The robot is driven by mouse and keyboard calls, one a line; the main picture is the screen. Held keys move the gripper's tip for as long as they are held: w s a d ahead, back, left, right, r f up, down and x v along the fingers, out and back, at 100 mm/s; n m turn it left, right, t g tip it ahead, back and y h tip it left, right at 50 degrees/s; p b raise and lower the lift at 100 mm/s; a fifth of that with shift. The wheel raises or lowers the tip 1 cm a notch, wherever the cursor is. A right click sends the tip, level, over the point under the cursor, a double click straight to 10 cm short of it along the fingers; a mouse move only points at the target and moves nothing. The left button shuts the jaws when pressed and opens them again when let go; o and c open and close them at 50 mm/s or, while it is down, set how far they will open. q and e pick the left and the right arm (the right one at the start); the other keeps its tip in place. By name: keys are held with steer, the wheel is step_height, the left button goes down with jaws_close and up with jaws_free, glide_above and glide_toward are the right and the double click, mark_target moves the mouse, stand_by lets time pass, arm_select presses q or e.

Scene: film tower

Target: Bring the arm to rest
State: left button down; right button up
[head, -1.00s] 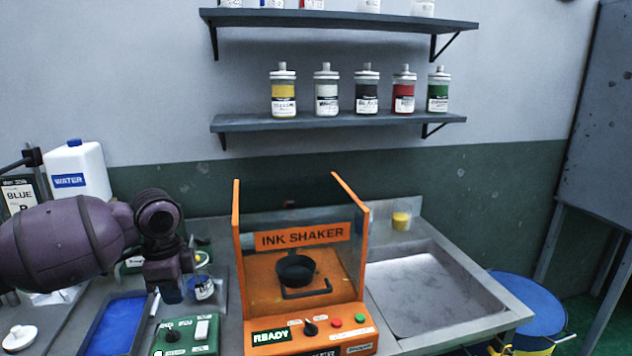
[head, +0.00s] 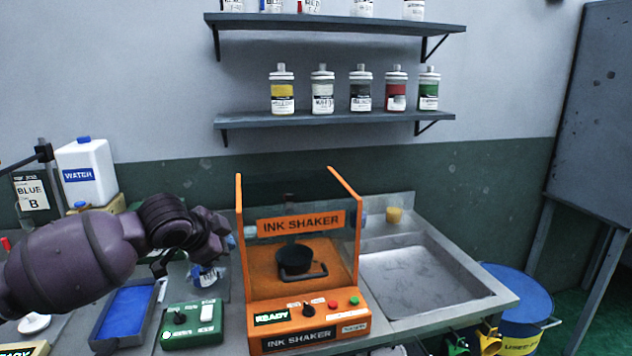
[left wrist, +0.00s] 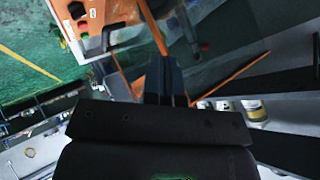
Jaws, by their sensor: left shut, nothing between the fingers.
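My left arm is purple and comes in from the left in the head view. My left gripper (head: 222,240) is raised above the counter, just left of the orange ink shaker, and points to the right. In the left wrist view the two dark fingers (left wrist: 168,72) are together, with nothing seen between them. The fingers overlap the orange shaker frame in that view; I cannot tell the exact gap. My right arm and gripper are in neither view.
The ink shaker (head: 308,322) holds a black cup holder (head: 294,261). A green control box (head: 192,325), blue tray (head: 122,315) and small jar (head: 205,277) are below my arm. A water jug (head: 87,172) stands behind it. A sink (head: 425,280) is right; shelved bottles (head: 282,92) are above.

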arm_select(q)
steer(key=s+d+f+n+t+h, duration=0.3)
steer(key=s+f+t, duration=0.25)
steer(key=f, duration=0.35)
steer(key=s+a+f+n+g+y, duration=0.1)
steer(key=s+a+f+n+y, duration=0.2)
steer(key=s+f, duration=1)
steer(key=s+a+f+n+g+y, duration=0.2)
steer(key=s+a+f+n+y, duration=0.2)
steer(key=s+a+f, duration=0.5)
steer(key=s+f+n, duration=0.2)
steer(key=s+f, duration=0.2)
steer(key=s, duration=0.4)
steer(key=shift+s+n, duration=0.15)
steer(key=shift+n, duration=0.25)
steer(key=shift+a, duration=0.1)
